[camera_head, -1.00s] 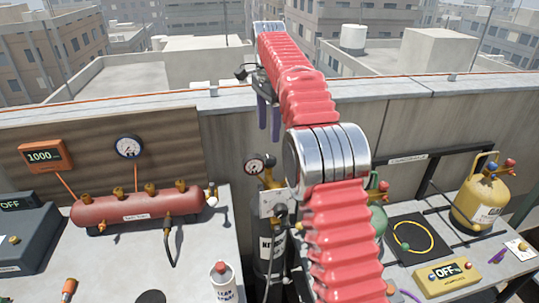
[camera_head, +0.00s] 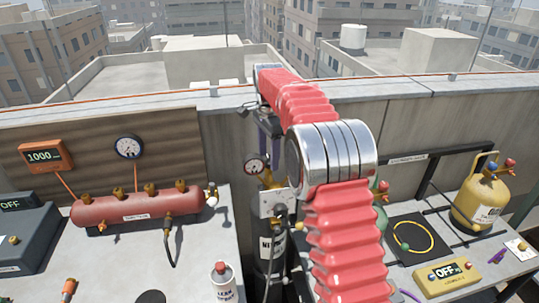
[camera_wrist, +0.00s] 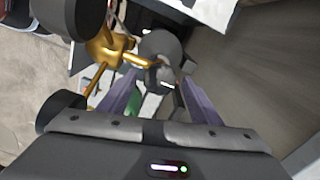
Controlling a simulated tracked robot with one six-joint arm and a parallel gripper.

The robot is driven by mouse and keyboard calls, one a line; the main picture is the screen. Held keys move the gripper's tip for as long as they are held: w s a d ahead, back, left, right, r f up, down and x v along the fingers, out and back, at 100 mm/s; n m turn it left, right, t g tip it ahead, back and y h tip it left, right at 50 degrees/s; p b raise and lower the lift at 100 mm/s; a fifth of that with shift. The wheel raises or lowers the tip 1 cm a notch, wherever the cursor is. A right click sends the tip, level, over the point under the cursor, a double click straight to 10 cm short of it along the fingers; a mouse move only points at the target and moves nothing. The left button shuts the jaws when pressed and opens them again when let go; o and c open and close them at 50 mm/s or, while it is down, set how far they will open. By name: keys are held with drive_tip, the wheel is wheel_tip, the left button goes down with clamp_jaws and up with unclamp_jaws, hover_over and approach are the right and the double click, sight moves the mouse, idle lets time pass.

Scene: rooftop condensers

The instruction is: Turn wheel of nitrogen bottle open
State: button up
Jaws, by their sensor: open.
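The nitrogen bottle (camera_head: 268,255) is a dark upright cylinder between the two benches, partly hidden by my arm. Its brass regulator (camera_wrist: 106,48) carries a round gauge (camera_head: 256,167). In the wrist view, a dark grey round part (camera_wrist: 160,46), which looks like the bottle's wheel, lies just beyond and between my fingertips. My gripper (camera_wrist: 158,84) is open with its purple fingers apart and nothing held. In the head view my gripper (camera_head: 269,145) points down above the bottle's top; my arm hides the wheel there. I cannot tell whether the fingers touch the wheel.
The left bench holds a red manifold tank (camera_head: 138,208) and a spray can (camera_head: 223,282). The right bench holds a yellow cylinder (camera_head: 482,203) and a yellow scale display (camera_head: 447,275). A parapet wall (camera_head: 235,150) stands close behind the bottle.

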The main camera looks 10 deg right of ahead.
drive_tip(key=shift+c, duration=0.4)
drive_tip(key=c, duration=0.9)
drive_tip(key=shift+d, duration=0.2)
drive_tip(key=shift+c, duration=0.3)
drive_tip(key=shift+a, duration=0.15)
